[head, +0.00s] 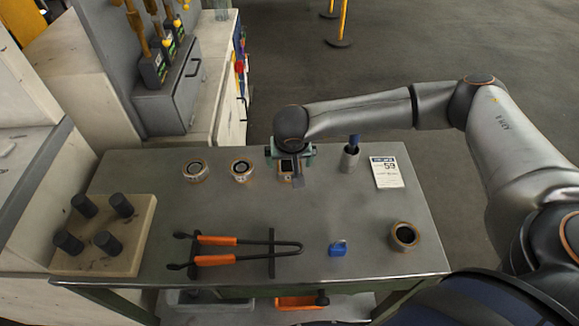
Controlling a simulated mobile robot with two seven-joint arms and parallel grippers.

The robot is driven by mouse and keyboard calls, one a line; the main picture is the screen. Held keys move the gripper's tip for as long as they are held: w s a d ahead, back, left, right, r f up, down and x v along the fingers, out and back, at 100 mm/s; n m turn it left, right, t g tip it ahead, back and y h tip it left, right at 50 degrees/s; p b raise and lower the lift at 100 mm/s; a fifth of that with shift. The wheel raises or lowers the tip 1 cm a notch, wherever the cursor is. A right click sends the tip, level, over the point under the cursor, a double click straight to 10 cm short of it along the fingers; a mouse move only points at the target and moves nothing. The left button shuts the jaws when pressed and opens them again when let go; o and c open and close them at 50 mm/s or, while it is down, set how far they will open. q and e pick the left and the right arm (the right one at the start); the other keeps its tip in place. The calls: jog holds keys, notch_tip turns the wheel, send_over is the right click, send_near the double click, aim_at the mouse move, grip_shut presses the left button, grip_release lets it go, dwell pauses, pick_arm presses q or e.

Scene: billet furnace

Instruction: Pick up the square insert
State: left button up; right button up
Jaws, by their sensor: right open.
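The square insert (285,166) stands on the grey table (330,207) near its back edge, to the right of two round inserts. My right gripper (291,157) is directly above it and covers part of it. The jaws are open, with a finger showing on the near side of the insert. I cannot tell whether the fingers touch it. My left gripper is out of view.
Two round inserts (241,169) (195,170) stand to the left. Orange-handled tongs (217,240), a blue padlock (338,248), a ring (404,236) and a pegged block (130,250) lie nearer.

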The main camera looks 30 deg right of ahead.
jog(key=shift+w+f, duration=0.15)
jog(key=shift+f, duration=0.25)
jog(key=shift+c, duration=0.2)
grip_shut()
dwell(0.3)
jog(key=shift+w+r, duration=0.1)
jog(key=shift+r, duration=0.1)
